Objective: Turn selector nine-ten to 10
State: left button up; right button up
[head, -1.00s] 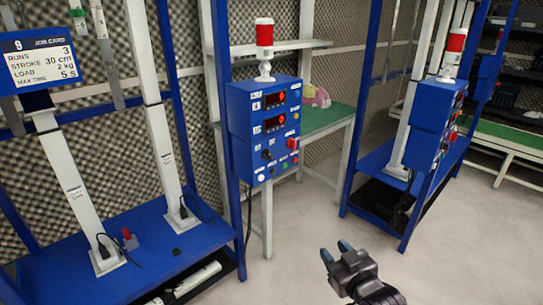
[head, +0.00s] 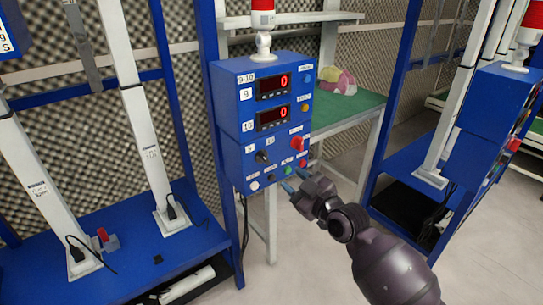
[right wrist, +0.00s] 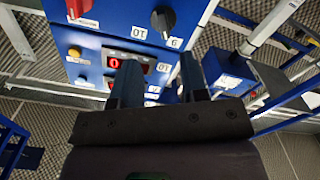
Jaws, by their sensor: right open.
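The blue control box (head: 228,113) labelled 9-10 stands on the rack post, its front facing me. Its black selector knob (head: 262,157) sits low on the front, between a 9 label and a 10 label. My right gripper (head: 296,180) is open and empty, with bluish fingers, near the box's lower right corner, to the right of and below the knob. It is apart from the knob. My left gripper is out of view.
Two displays (head: 273,86) on the box read 0. A red switch (head: 296,143) and a green button (head: 289,170) sit right of the knob, close to my right fingers. A second blue box (head: 478,110) stands at right. Floor is free below.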

aim_at(267, 161)
jog(key=shift+n, duration=0.3)
jog(key=b+x, duration=0.2)
jog(key=x, duration=0.7)
jog(key=shift+s+a, duration=0.1)
jog(key=shift+a, duration=0.2)
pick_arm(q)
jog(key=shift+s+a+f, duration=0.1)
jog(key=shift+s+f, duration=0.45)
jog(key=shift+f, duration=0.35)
pick_arm(e)
jog(key=shift+w+a+r, duration=0.15)
jog(key=shift+w+a, duration=0.2)
jog(key=shift+w, duration=0.15)
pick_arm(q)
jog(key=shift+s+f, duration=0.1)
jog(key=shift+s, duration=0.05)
pick_arm(e)
grip_shut()
